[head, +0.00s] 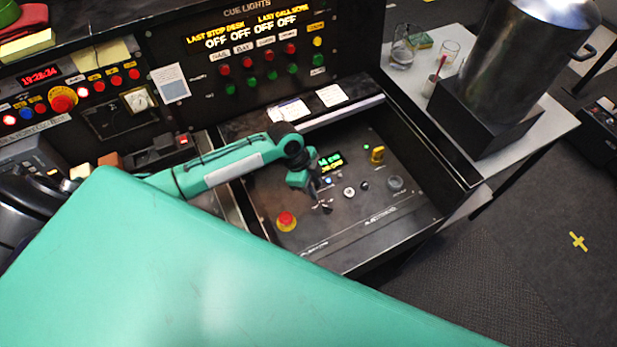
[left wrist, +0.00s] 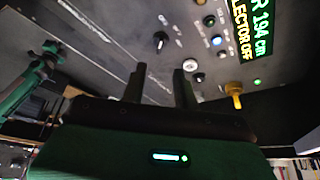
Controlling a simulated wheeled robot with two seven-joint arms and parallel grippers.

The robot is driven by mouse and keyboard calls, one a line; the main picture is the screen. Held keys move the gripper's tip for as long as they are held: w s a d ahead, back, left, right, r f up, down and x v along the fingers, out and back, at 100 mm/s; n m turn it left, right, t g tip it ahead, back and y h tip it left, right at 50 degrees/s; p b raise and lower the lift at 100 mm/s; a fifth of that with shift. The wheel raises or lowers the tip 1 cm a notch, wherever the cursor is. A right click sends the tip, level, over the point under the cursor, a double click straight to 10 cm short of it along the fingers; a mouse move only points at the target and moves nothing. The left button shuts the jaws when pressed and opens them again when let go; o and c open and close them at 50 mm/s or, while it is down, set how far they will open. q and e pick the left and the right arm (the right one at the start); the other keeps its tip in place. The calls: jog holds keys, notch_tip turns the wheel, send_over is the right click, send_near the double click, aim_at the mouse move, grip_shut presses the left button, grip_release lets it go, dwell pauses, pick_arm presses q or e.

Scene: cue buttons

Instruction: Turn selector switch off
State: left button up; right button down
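A black panel (head: 345,230) in the desk carries the controls. In the left wrist view a black knob with a white pointer mark (left wrist: 160,40) lies ahead of my left gripper, apart from its fingers. A small display (head: 331,160) sits on the panel; in the left wrist view its text (left wrist: 250,35) ends in "ELECTOR OFF". My left gripper (head: 321,206) hangs over the panel, and hides part of it. In the left wrist view its two fingers (left wrist: 160,85) are apart with nothing between them. My right gripper is not in view.
A red mushroom button (head: 286,221) is left of the gripper. A yellow knob (head: 377,155), a dark round knob (head: 395,184) and a white-ringed button (head: 349,192) are to its right. Behind stands the cue lights panel (head: 255,50). A metal urn (head: 515,60) stands at the right.

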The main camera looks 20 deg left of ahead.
pick_arm(q)
jog(key=shift+b+v, duration=0.3)
jog(key=shift+v, duration=2.05)
